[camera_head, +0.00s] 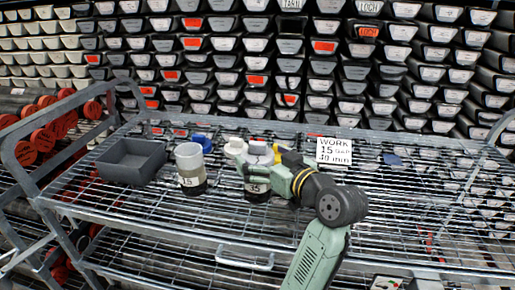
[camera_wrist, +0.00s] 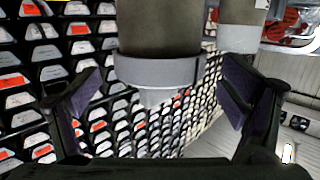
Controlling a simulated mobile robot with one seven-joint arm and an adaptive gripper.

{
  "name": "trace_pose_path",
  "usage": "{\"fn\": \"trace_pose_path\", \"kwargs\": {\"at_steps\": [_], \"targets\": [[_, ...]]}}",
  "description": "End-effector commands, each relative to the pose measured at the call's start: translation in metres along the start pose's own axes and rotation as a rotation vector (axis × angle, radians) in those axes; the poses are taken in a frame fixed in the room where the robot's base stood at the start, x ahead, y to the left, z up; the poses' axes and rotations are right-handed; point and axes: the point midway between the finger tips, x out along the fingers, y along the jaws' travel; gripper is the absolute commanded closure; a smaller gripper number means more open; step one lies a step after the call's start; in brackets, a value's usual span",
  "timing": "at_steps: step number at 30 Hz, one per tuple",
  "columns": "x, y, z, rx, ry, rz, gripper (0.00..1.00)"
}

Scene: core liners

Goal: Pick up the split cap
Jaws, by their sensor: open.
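A dark jar (camera_head: 257,194) labelled 35 stands on the wire shelf. A pale grey cap (camera_head: 259,148) with a small knob seems to sit on it, partly hidden by my gripper (camera_head: 263,159). In the wrist view, a grey collar-like cap (camera_wrist: 160,72) with a pointed nub is on a dark cylinder (camera_wrist: 160,28), between the spread fingers of my gripper (camera_wrist: 160,82). Gaps show on both sides of the cap.
A dark grey bin (camera_head: 131,163) is farther left. The right shelf is mostly clear.

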Motion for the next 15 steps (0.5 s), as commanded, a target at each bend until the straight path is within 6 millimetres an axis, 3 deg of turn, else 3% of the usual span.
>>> {"fn": "trace_pose_path", "kwargs": {"at_steps": [6, 12, 15], "targets": [[0.022, 0.0, 0.0, 0.0, -0.002, 0.0, 0.09], [0.023, 0.0, 0.0, 0.0, -0.001, 0.001, 0.09], [0.023, 0.0, 0.0, 0.0, 0.0, 0.001, 0.14]]}}
